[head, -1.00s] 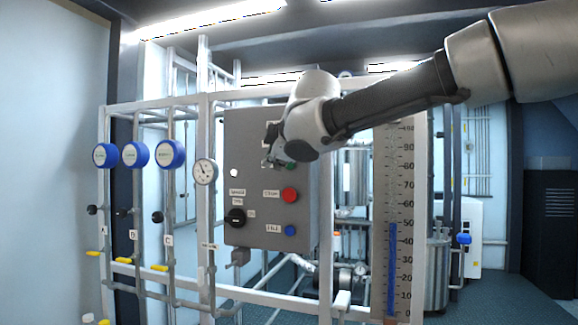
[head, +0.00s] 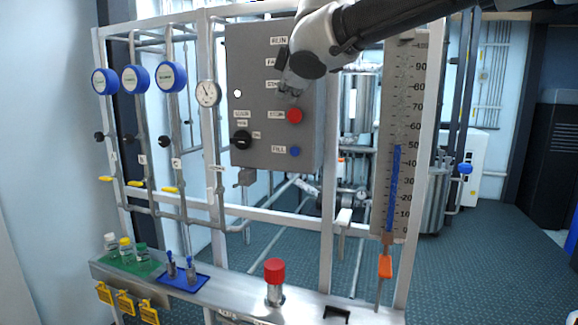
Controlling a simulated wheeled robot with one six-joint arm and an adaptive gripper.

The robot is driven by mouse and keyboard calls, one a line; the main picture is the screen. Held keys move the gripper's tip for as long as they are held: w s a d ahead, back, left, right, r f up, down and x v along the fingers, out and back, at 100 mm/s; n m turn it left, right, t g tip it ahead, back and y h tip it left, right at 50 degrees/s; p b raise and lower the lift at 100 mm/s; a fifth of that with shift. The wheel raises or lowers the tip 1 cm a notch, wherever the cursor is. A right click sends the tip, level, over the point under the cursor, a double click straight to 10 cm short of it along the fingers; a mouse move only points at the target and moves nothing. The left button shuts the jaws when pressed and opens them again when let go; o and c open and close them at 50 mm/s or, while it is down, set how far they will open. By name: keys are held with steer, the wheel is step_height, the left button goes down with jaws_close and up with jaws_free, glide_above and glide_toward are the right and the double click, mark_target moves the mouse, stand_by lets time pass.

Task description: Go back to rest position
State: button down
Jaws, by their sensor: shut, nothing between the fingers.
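My gripper (head: 291,88) is at the end of my arm, which enters from the top right. It is in front of the grey control panel (head: 255,75), just above the red button (head: 294,116). It looks shut and empty. I cannot tell whether it touches the panel. The panel also carries a black rotary knob (head: 241,140), a blue button (head: 295,152) and a white lamp (head: 237,93). The gripper hides part of the panel's upper right.
Blue round gauges (head: 136,78) hang on the pipe frame (head: 328,215) at left. A level scale (head: 396,130) stands at right. The shelf below (head: 235,290) holds a red-capped vessel (head: 274,280), a blue tray (head: 180,282) and bottles on a green mat (head: 150,266). Dark floor lies behind the frame.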

steer(key=s+d+f+m+g+h, duration=0.25)
steer(key=s+d+f+m, duration=0.2)
steer(key=d+f, duration=0.4)
steer(key=s+d+f+m+g+h, duration=0.1)
steer(key=s+d+f+m+g, duration=0.2)
steer(key=s+d+f, duration=0.45)
steer(key=s+d+f+m+g, duration=0.1)
steer(key=s+d+f+m, duration=0.3)
steer(key=s+d, duration=0.4)
steer(key=s+d+f+m+g, duration=0.1)
steer(key=s+d+f+m, duration=0.3)
steer(key=s+d, duration=0.5)
steer(key=d+m, duration=0.1)
steer(key=d, duration=0.2)
steer(key=shift+d, duration=0.15)
steer(key=shift+w+f, duration=0.1)
